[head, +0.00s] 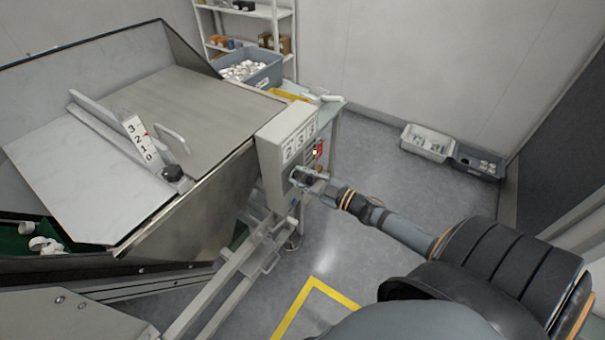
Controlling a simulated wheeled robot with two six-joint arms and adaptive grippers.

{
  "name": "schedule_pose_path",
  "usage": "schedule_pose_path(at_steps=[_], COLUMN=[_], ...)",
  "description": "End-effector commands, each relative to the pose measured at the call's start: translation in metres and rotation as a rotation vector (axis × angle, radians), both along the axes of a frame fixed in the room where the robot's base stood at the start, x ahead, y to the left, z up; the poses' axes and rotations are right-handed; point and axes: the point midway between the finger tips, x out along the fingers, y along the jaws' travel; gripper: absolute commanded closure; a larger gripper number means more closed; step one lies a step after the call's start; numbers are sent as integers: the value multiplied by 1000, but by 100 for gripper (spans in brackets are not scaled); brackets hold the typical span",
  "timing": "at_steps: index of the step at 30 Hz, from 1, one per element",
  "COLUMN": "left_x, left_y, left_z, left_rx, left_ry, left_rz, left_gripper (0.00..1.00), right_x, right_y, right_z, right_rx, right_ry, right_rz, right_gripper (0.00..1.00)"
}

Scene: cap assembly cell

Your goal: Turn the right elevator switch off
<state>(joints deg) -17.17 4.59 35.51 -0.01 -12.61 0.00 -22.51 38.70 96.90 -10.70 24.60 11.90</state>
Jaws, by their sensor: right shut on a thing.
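My right gripper (300,178) is at the lower part of that face, shut on the switch there. The fingers cover the switch, so its position cannot be read. My left gripper is not in view.
The large metal hopper (185,100) fills the left side. A table (330,108) with a grey bin (265,72) stands behind the box. Two bins (428,148) sit on the floor by the back wall. The floor to the right is open.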

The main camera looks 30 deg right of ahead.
Motion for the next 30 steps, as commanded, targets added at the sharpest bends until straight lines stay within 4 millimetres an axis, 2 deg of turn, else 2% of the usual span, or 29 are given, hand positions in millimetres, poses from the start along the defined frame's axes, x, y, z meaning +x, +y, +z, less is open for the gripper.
schedule_pose_path(at_steps=[12,29,30], left_x=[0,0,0], left_y=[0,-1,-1], left_z=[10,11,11], left_rx=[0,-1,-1], left_ry=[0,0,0], left_rz=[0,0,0], left_gripper=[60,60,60], right_x=[-1,-1,-1], right_y=[2,2,2], right_z=[-2,-3,-3], right_rx=[-177,-205,-205], right_ry=[-72,-83,-83], right_rz=[-1,0,0], right_gripper=[100,100,70])
